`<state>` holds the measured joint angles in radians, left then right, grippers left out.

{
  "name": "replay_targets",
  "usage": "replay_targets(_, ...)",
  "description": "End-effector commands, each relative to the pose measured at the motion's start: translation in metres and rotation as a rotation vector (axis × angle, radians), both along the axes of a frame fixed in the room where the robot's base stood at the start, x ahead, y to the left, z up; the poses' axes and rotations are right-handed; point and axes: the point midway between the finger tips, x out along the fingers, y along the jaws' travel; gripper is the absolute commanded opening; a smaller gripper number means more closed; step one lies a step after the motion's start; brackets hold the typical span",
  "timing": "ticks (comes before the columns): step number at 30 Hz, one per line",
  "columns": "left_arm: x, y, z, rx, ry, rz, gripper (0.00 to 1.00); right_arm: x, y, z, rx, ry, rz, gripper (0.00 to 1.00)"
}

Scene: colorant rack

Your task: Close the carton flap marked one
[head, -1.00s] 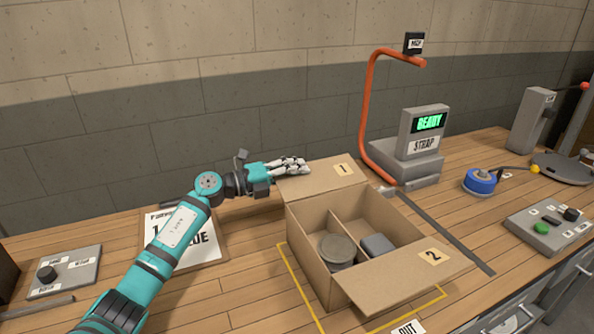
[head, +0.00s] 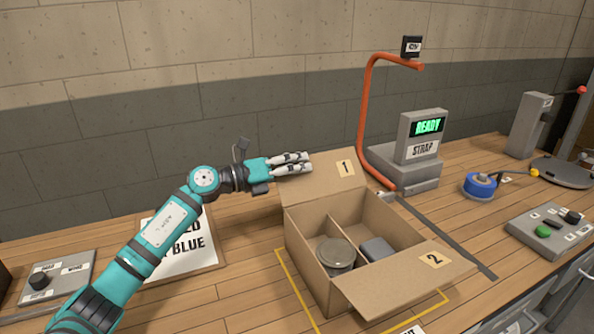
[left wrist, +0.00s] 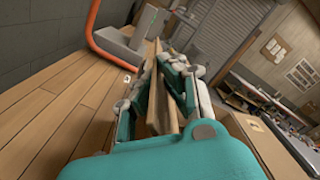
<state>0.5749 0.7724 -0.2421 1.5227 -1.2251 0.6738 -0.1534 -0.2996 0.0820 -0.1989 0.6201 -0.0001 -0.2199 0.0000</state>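The cardboard carton (head: 306,262) stands open on the bench with a divider inside. Its flap marked 1 (head: 335,185) is at the back and tilts upward. Its flap marked 2 (head: 400,280) is folded outward at the front right. My left gripper (head: 308,163) is at the upper left corner of flap 1, overlapping it in the head view. Its fingers are apart; in the left wrist view a brown cardboard panel (left wrist: 172,115) shows edge-on between them. Whether they touch it is unclear. My right gripper is not in view.
A round tin (head: 336,252) and a grey block (head: 378,249) sit in the carton. The strap machine (head: 405,170) with an orange arch (head: 365,110) stands behind. A sign (head: 187,255) lies left of the carton. A control box (head: 548,232) is at right.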

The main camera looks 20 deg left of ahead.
Motion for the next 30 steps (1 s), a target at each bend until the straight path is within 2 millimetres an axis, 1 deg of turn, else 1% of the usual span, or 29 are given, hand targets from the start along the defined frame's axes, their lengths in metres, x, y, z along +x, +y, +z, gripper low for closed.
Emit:
replay_targets(9,-0.0046,-0.0052,0.0045,0.079,-0.066,-0.001,0.00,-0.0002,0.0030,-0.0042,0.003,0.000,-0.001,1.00)
replay_targets(23,-0.0052,-0.0060,0.0050,0.088,-0.074,-0.002,0.00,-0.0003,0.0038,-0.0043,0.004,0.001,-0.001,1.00)
replay_targets(24,-0.0051,-0.0059,0.0051,0.088,-0.074,-0.002,0.09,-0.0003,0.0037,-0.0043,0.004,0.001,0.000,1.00)
replay_targets(28,-0.0050,-0.0057,0.0055,0.088,-0.074,-0.001,0.26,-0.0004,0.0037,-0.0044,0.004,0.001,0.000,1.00)
replay_targets(30,-0.0049,-0.0057,0.0057,0.087,-0.074,-0.001,0.27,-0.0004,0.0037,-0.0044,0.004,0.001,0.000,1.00)
